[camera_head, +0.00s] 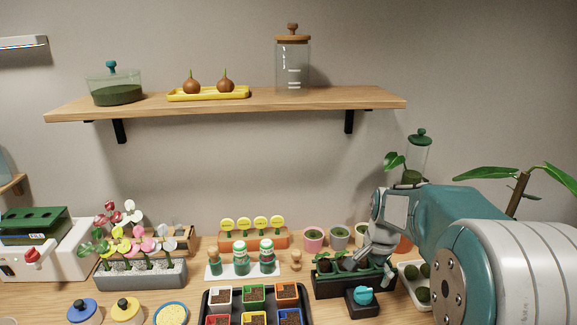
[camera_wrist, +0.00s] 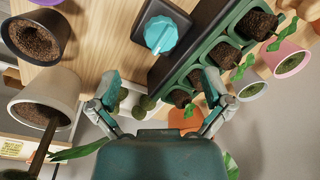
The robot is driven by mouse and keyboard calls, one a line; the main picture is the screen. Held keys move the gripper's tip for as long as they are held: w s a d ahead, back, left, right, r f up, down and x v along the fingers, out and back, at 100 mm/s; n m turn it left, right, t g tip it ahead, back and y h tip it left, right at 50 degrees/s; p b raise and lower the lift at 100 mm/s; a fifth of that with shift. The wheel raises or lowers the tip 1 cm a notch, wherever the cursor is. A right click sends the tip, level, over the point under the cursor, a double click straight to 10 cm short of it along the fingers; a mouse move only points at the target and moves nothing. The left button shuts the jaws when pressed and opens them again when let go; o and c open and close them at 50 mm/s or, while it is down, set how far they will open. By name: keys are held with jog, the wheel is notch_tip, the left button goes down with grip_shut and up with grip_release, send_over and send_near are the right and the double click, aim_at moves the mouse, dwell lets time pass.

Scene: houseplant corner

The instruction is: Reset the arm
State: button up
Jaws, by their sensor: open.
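My gripper (camera_head: 376,256) is at the right of the head view, pointing down over the bench beside a dark seedling planter (camera_head: 330,288). In the wrist view my gripper (camera_wrist: 162,84) has its two fingers spread wide apart, with nothing held between them. The planter's green-rimmed cells with soil plugs (camera_wrist: 228,55) lie beyond the right finger. A black box with a teal knob (camera_wrist: 161,34) is in front of the fingers; it also shows in the head view (camera_head: 363,295). My arm covers part of the bench's right side.
Small pots (camera_head: 313,239) stand behind the planter. A pale tray of round green plants (camera_head: 422,293) is close on the right. A tall green-lidded jar (camera_head: 417,155) and a leafy plant (camera_head: 515,190) are behind my arm. The wooden shelf (camera_head: 220,103) is above left.

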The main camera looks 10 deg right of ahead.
jog(key=s+a+r+n+t, duration=0.1)
jog(key=s+a+r+n, duration=0.2)
jog(key=s, duration=0.4)
jog(key=s+a+r+n+t, duration=0.2)
jog(key=s+a+r+n, duration=0.1)
jog(key=s, duration=0.4)
jog(key=s+a+r+n+t, duration=0.1)
jog(key=s+a+r+n, duration=0.2)
jog(key=s+n, duration=0.2)
jog(key=s, duration=0.3)
jog(key=shift+a+r+t, duration=0.25)
jog(key=shift+a+t, duration=0.1)
jog(key=shift+t, duration=0.05)
